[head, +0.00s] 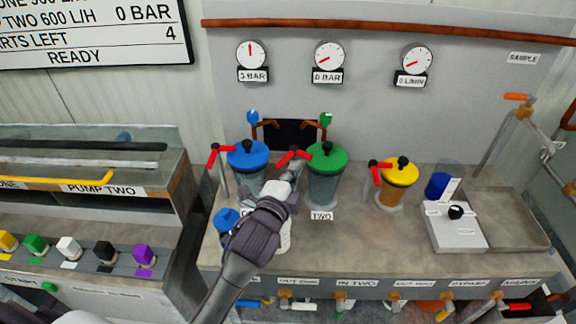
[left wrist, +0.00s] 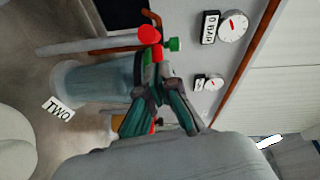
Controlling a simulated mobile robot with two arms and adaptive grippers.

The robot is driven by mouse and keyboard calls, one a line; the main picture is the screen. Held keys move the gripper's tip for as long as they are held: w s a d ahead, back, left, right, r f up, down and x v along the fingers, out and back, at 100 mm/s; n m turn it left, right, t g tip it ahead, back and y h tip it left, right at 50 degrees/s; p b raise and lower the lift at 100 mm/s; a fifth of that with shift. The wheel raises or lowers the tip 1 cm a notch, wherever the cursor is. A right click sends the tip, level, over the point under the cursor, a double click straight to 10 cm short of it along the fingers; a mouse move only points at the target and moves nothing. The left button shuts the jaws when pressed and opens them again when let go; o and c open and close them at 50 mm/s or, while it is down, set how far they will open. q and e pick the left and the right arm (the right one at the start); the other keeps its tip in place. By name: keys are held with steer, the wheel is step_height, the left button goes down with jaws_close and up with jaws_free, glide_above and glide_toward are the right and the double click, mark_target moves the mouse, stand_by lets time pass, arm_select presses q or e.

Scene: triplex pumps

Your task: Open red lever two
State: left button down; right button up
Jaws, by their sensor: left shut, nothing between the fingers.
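Red lever two (head: 293,155) sits beside the green-lidded jar (head: 327,172), behind the label TWO (head: 321,216). My left gripper (head: 293,174) reaches up from the front, its fingertips just below the lever; I cannot tell whether they touch it. The gripper is shut and empty, and it hides the lever's post. In the left wrist view a red end (left wrist: 150,36), which looks like this lever's, is just beyond the fingers (left wrist: 156,78), and the jar (left wrist: 95,83) lies to their left. My right gripper is not in view.
Another red lever (head: 218,151) stands by the blue-lidded jar (head: 248,160) at left. A third (head: 377,167) stands by the yellow-lidded jar (head: 400,178) at right. A white box with a black knob (head: 456,212) is farther right. Bench room in front of the yellow jar is clear.

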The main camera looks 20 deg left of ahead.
arm_select(q)
steer(key=shift+w+a+f, duration=0.15)
steer(key=shift+a, duration=0.65)
steer(key=shift+a+m+h+p, duration=0.2)
steer(key=shift+m+h+p, duration=0.1)
steer(key=shift+h+p, duration=0.25)
